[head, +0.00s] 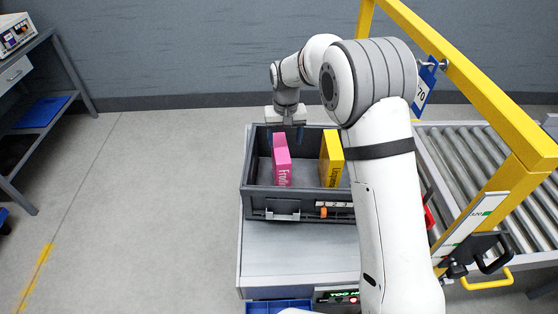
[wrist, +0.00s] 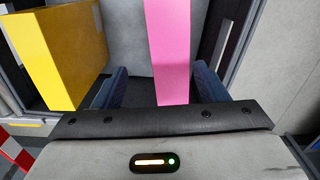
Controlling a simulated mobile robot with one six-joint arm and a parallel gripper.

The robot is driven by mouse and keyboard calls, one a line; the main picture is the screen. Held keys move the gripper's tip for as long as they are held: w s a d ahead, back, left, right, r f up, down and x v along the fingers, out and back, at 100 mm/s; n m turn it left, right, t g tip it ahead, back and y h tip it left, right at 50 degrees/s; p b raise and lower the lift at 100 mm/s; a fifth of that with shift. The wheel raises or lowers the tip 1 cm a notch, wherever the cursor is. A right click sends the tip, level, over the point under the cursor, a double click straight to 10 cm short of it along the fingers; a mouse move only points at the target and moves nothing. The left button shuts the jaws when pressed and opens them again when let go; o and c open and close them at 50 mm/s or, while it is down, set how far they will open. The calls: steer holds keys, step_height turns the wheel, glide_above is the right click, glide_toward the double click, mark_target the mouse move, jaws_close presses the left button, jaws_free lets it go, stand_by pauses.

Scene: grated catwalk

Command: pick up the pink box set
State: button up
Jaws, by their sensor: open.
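The pink box set (head: 282,160) stands upright in the left part of a dark grey bin (head: 262,201), with lettering on its side. In the wrist view the pink box set (wrist: 168,50) rises between the two blue fingers of my gripper (wrist: 160,88). My gripper is open, with a gap at the left of the box and the right finger close to it; I cannot tell if that finger touches. In the head view my gripper (head: 286,134) is above the bin's far side, by the top of the pink box.
A yellow box (head: 331,158) stands in the same bin to the right; it also shows in the wrist view (wrist: 52,50). A yellow frame (head: 480,95) and a roller conveyor (head: 470,150) are at the right. A workbench (head: 30,75) is at the far left. The floor between is clear.

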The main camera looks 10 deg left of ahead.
mark_target(281, 155)
steer(key=shift+w+a+f, duration=0.1)
steer(key=shift+a+f, duration=0.1)
steer(key=shift+f, duration=0.2)
steer(key=f, duration=0.2)
steer(key=f+p, duration=0.1)
steer(key=f, duration=0.1)
steer(key=s+f+p, duration=0.1)
steer(key=f, duration=0.1)
steer(key=shift+a+f, duration=0.1)
steer(key=shift+a, duration=0.3)
steer(key=shift+w+f, duration=0.1)
steer(key=shift+f, duration=0.45)
steer(key=shift+r, duration=0.1)
jaws_close()
